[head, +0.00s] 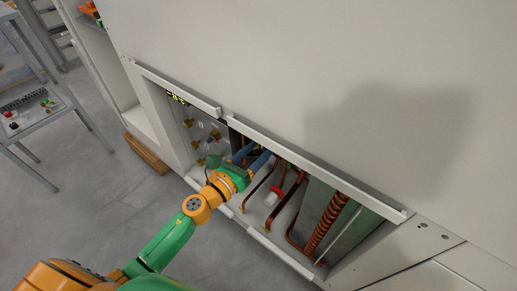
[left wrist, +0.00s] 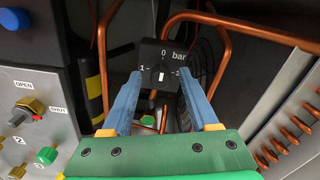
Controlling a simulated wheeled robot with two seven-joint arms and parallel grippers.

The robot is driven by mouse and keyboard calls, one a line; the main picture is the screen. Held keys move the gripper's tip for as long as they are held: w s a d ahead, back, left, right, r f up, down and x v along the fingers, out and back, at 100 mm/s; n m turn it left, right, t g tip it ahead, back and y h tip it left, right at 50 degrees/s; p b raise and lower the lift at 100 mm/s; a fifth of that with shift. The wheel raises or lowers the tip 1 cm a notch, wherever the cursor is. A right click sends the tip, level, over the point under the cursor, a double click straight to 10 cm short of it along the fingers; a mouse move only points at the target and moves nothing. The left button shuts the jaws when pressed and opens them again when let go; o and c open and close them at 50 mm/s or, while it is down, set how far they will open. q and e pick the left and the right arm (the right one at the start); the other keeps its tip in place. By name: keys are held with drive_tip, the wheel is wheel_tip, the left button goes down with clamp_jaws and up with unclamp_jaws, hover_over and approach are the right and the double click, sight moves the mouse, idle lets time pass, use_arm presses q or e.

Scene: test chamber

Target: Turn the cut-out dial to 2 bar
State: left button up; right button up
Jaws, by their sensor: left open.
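The cut-out dial (left wrist: 160,77) is a dark round knob on a black box, seen ahead in the left wrist view. In the head view my left gripper (head: 252,156) reaches into the cabinet opening, and the dial cannot be made out. My right gripper is not in view.
Copper pipes (left wrist: 228,22) run above and beside the box. A panel with valves (left wrist: 35,115) marked OPEN and SHUT is at left, and a copper coil (head: 327,228) at right. The opening's frame (head: 300,160) surrounds the arm.

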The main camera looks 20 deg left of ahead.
use_arm(q)
drive_tip(key=shift+c, duration=0.2)
clamp_jaws()
